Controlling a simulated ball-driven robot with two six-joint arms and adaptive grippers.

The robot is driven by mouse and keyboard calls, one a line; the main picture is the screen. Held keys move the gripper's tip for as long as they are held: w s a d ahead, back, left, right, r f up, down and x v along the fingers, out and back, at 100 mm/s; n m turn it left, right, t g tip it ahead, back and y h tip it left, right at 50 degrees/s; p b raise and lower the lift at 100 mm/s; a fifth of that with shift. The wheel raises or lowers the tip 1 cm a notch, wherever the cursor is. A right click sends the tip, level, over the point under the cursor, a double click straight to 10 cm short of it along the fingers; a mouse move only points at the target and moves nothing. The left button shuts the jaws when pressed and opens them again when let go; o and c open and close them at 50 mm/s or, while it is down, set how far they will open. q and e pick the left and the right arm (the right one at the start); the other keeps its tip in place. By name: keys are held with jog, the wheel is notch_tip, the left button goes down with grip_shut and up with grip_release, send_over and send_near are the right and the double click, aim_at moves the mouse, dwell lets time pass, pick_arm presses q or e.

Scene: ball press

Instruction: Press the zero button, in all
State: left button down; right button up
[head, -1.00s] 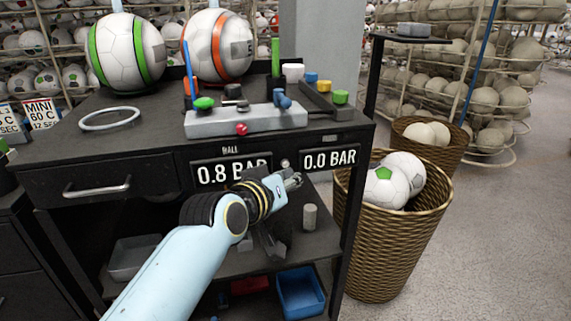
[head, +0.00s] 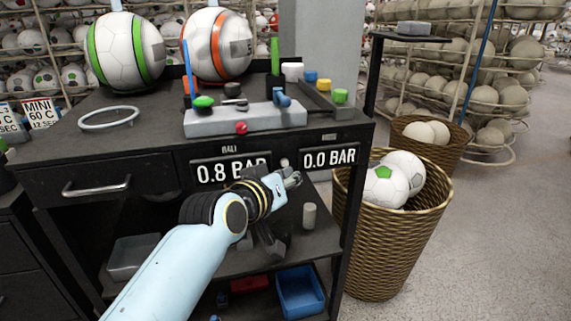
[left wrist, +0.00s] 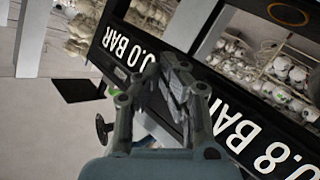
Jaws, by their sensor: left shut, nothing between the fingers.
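A small pale round button (head: 284,162) sits on the cart's front face, between the ball readout (head: 231,171) showing 0.8 BAR and the second readout (head: 330,157) showing 0.0 BAR. I cannot read any zero label on it. My left gripper (head: 294,179) is shut and empty, with its tips just below the button in the head view. I cannot tell whether they touch the face. In the left wrist view the shut fingers (left wrist: 178,62) lie between the two readouts and hide the button. My right gripper is not in view.
A grey valve block (head: 245,118) with a red knob (head: 241,127) stands on the cart top above the readouts. Two balls stand behind it. A wicker basket (head: 385,244) of balls is close on the right. A lower shelf holds a blue bin (head: 300,291).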

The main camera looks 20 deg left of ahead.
pick_arm(q)
jog(key=shift+w+a, duration=0.1)
jog(key=shift+w, duration=0.05)
jog(key=shift+w+a, duration=0.1)
jog(key=shift+w, duration=0.15)
jog(key=shift+a, duration=0.1)
dwell(0.4)
jog(key=shift+w+a, duration=0.2)
jog(key=shift+w, duration=0.15)
dwell(0.6)
jog(key=shift+s+d+p, duration=0.5)
jog(key=shift+s+p, duration=0.1)
jog(key=shift+s, duration=0.15)
